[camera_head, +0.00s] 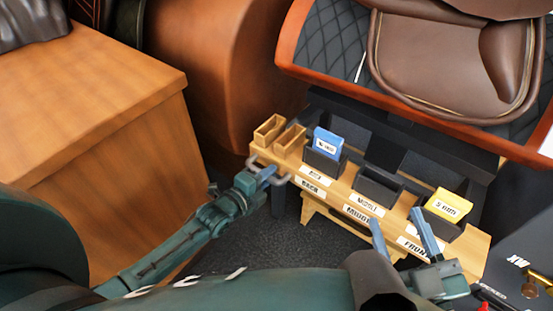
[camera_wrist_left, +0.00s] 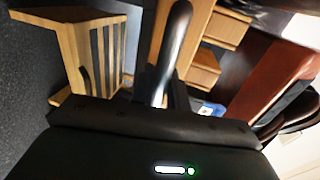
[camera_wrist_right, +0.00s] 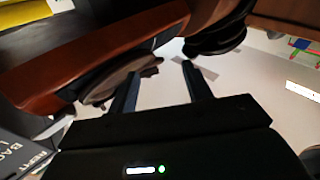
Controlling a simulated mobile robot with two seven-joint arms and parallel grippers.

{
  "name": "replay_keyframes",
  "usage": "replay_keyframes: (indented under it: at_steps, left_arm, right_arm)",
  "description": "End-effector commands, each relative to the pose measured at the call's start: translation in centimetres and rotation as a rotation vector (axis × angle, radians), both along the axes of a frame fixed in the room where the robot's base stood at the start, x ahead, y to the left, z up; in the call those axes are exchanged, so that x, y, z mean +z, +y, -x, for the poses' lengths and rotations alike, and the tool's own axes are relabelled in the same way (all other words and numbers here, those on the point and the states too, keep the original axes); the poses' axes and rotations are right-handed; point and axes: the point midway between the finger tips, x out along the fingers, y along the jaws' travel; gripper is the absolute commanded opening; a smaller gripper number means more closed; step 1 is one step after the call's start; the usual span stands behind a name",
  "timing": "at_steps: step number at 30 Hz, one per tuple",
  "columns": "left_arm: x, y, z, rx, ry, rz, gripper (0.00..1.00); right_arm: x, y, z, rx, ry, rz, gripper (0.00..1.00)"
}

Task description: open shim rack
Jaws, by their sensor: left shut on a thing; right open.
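The wooden shim rack (camera_head: 330,192) stands low in the middle of the head view, with labels reading MIDDLE and FRONT along it. A grey bar handle (camera_head: 283,181) is at its left end; it also shows in the left wrist view (camera_wrist_left: 172,45). My left gripper (camera_head: 268,174) is shut on this handle. My right gripper (camera_head: 398,228) is open and empty, above the rack's front right part; its spread fingers show in the right wrist view (camera_wrist_right: 160,80).
On the rack stand a dark box with a blue block (camera_head: 327,143), an empty dark box (camera_head: 377,187) and a dark box with a yellow block (camera_head: 448,205). Two wooden bins (camera_head: 268,130) sit at its left. A wooden cabinet (camera_head: 90,130) is left; a brown saddle (camera_head: 440,60) lies behind.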

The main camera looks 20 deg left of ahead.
Motion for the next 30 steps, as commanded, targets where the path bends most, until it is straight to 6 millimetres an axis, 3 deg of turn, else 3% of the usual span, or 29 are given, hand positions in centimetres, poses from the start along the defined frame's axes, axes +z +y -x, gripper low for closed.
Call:
replay_keyframes:
  at_steps: [6,11,24,25,30]
  left_arm:
    - [0.3,1.4,3.7,0.001,0.007,-0.004,0.0]
    - [0.1,2.1,5.6,0.001,0.007,-0.003,0.0]
    - [-0.1,2.3,6.3,-0.001,0.003,-0.002,0.0]
    - [-0.1,2.3,6.3,-0.001,0.003,-0.002,0.18]
    - [0.0,2.3,6.2,-0.001,0.002,-0.001,0.32]
  right_arm:
    - [-0.2,-0.8,0.0,-0.045,0.087,0.043,0.5]
    - [-0.4,-1.2,-0.1,-0.066,0.17,0.05,0.5]
    - [-0.7,-1.3,-0.1,-0.069,0.202,0.052,0.5]
    - [-0.7,-1.3,-0.1,-0.069,0.202,0.052,0.5]
    - [-0.7,-1.3,-0.1,-0.069,0.201,0.051,0.5]
